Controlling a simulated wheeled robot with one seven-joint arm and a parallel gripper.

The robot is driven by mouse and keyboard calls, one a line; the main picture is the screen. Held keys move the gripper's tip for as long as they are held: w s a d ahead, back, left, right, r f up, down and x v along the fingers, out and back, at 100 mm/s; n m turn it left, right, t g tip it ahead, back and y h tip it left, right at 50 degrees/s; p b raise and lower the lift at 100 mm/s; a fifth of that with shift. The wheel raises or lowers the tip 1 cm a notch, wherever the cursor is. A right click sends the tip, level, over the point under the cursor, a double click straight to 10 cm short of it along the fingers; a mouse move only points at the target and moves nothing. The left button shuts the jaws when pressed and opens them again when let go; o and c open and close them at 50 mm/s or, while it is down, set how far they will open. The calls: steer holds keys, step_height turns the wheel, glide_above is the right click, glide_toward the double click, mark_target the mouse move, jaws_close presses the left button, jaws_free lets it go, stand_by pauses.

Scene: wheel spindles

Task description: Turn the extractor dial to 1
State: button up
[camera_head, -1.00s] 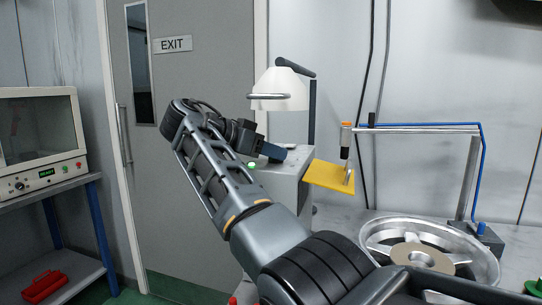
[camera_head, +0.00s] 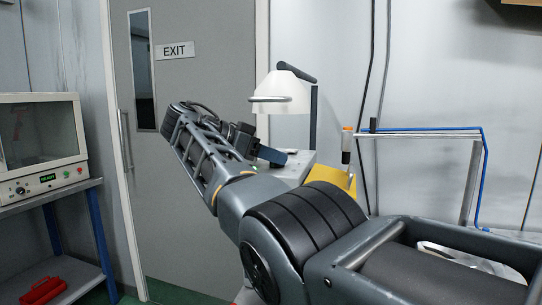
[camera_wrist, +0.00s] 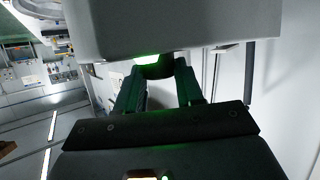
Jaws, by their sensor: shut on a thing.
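The extractor has a white hood (camera_head: 281,92) on a dark post above a grey box (camera_head: 303,157), at the centre of the head view. My gripper (camera_head: 272,155) is at the left side of this box. In the wrist view the grey box (camera_wrist: 180,28) fills the top, with a green glow at its lower edge. The two fingers of my gripper (camera_wrist: 160,68) reach up to a small dark dial (camera_wrist: 153,70) there and are shut on it. The dial's markings and setting cannot be read. My arm hides the lower part of the box in the head view.
A yellow plate (camera_head: 322,172) is right of the box, partly behind my arm. A metal frame (camera_head: 425,134) with a blue hose stands at the right over a mostly hidden wheel (camera_head: 470,256). A bench with an oven-like machine (camera_head: 42,147) and a red case (camera_head: 43,290) is at left.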

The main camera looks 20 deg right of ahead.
steer(key=o, duration=1)
steer(key=shift+o, duration=0.2)
steer(key=v, duration=0.5)
steer(key=shift+a+b, duration=0.2)
steer(key=shift+b, duration=0.2)
steer(key=shift+a+r+p, duration=0.2)
steer(key=shift+r+p, duration=0.15)
steer(key=shift+p, duration=0.15)
steer(key=shift+a+r+p, duration=0.2)
steer(key=shift+a+p, duration=0.3)
steer(key=shift+a, duration=0.15)
steer(key=shift+s+a, duration=0.1)
steer(key=shift+a, duration=0.1)
